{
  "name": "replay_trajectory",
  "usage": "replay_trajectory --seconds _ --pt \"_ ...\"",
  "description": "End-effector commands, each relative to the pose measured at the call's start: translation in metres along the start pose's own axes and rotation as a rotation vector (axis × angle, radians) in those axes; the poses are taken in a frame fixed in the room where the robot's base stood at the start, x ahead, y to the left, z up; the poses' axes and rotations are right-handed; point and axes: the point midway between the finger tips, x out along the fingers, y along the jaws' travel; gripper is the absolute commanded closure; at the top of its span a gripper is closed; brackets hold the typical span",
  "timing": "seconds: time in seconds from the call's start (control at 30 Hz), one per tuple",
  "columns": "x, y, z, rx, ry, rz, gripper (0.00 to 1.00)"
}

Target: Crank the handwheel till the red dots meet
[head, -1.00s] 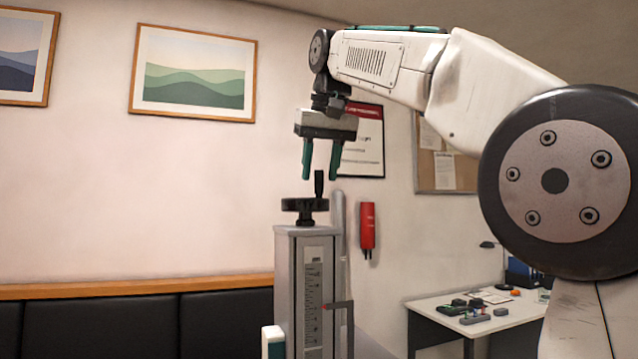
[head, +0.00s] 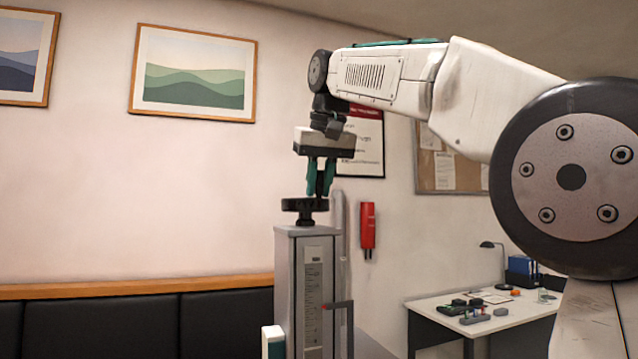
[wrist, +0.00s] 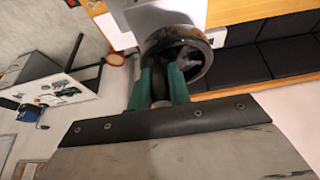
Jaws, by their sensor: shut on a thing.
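The black handwheel (head: 304,206) sits on top of the grey column (head: 294,262) of the laser marker, which has a scale on its front. It also shows in the wrist view (wrist: 190,50) as a dark ring. My gripper (head: 320,192) points down over the wheel, its green fingers shut on the wheel's upright crank handle. The handle is mostly hidden between the fingers; in the wrist view the fingers (wrist: 160,92) close around it at the wheel's rim.
A red extinguisher (head: 367,230) hangs on the wall behind. A white desk (head: 480,318) with small items stands at the right. A black padded bench (head: 130,322) runs along the left wall.

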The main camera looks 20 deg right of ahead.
Motion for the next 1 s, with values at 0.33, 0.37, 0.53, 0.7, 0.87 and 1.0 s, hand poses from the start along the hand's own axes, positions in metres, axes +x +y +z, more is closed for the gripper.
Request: replay_trajectory --seconds 0.33,0.37,0.53,0.7,0.87,1.0 --pt "0.002 0.004 -0.004 -0.155 0.000 -0.066 1.00" --pt "0.002 0.005 -0.004 -0.178 0.000 -0.074 1.00" --pt "0.003 0.007 -0.008 -0.314 -0.001 -0.130 1.00" --pt "0.005 0.009 -0.012 -0.447 0.000 -0.185 1.00" --pt "0.006 0.009 -0.015 -0.556 0.001 -0.231 1.00" --pt "0.007 0.009 -0.018 -0.630 0.001 -0.261 1.00"
